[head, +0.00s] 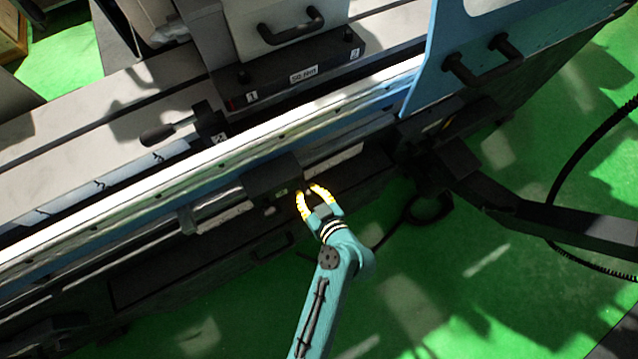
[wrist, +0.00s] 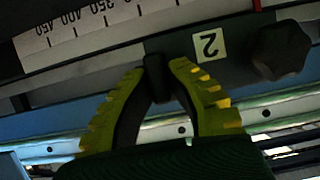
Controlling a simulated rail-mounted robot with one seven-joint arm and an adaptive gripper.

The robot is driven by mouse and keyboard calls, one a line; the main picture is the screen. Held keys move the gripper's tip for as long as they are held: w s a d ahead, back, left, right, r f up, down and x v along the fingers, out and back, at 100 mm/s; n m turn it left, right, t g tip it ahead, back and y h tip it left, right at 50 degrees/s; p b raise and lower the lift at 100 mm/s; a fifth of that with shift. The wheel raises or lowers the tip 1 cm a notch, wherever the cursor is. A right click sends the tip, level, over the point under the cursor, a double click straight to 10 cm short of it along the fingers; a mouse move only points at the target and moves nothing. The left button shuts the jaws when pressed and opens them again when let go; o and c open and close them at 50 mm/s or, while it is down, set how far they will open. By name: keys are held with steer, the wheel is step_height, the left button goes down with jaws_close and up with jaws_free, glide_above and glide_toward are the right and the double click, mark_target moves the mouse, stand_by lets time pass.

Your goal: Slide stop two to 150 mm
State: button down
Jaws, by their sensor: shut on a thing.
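Stop two is a dark block (head: 272,174) on the bar along the machine's front. It carries a pale plate with an upside-down 2 in the wrist view (wrist: 209,43) and a black knob (wrist: 281,50) beside the plate. My gripper (head: 308,189) is at the block's right end in the head view. In the wrist view my yellow fingers (wrist: 158,68) are closed around a small dark tab (wrist: 156,84). A white scale (wrist: 140,22) shows upside down, with 350, 400 and 450 readable at left. A red mark (wrist: 257,5) is at the top edge; the number by it is out of view.
A long pale rail with holes (head: 230,146) runs just behind the block. A blue guard with a dark handle (head: 480,62) stands at the upper right. A black lever (head: 165,132) is at the upper left. The green floor in front is largely clear.

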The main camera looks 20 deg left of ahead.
steer(key=shift+s+a+f, duration=0.1)
steer(key=shift+f, duration=0.05)
steer(key=c, duration=1)
jaws_free()
steer(key=shift+a, duration=0.1)
steer(key=shift+c, duration=0.2)
steer(key=shift+s+d+r, duration=0.15)
steer(key=shift+d+r, duration=0.15)
steer(key=shift+d, duration=0.1)
steer(key=v, duration=1.1)
steer(key=shift+r, duration=0.1)
